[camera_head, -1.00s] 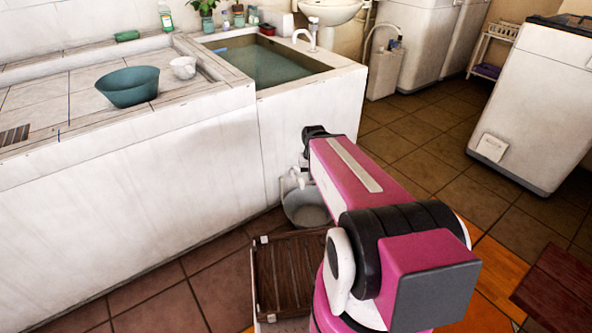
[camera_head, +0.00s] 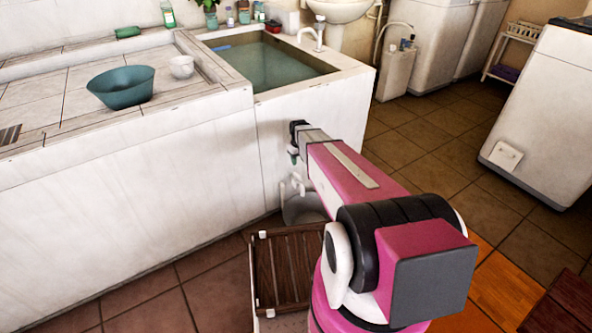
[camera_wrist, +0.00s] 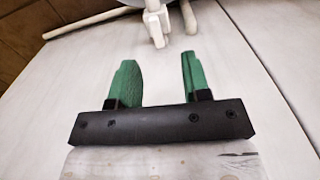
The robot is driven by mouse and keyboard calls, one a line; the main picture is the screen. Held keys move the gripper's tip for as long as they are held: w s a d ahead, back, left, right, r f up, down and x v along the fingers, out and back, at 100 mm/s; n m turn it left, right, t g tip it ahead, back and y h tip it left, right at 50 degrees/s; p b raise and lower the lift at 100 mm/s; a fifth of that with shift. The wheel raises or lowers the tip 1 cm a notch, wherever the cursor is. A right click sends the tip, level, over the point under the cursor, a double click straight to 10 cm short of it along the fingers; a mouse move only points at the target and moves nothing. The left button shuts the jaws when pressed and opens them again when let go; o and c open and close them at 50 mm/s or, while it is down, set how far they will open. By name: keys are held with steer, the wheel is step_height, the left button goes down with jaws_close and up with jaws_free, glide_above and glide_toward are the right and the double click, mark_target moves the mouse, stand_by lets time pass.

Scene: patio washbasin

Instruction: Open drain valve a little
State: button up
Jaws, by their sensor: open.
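The drain valve (camera_head: 297,184) is a small white fitting low on the front wall of the washbasin (camera_head: 345,78). It also shows in the wrist view as a white tap-like piece (camera_wrist: 156,22) at the top, beyond the fingertips. My gripper (camera_wrist: 158,65) is open and empty, its two green fingers spread apart. It is near the basin's white wall, apart from the valve. In the head view my gripper (camera_head: 293,154) is just above the valve, with the fingers only partly visible. The basin holds greenish water.
A grey bucket (camera_head: 302,209) stands on the floor below the valve, partly hidden by my arm. A brown slatted crate (camera_head: 283,272) is in front of it. A teal bowl (camera_head: 121,86) and a white cup (camera_head: 181,66) sit on the counter.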

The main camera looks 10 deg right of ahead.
mark_target(297, 174)
steer(key=shift+n, duration=0.3)
steer(key=w+f, duration=0.1)
steer(key=f, duration=0.3)
steer(key=w+f, duration=0.1)
steer(key=f, duration=0.3)
steer(key=w+f, duration=0.1)
steer(key=f, duration=0.3)
steer(key=shift+w+f, duration=0.35)
steer(key=shift+f, duration=0.05)
jaws_close()
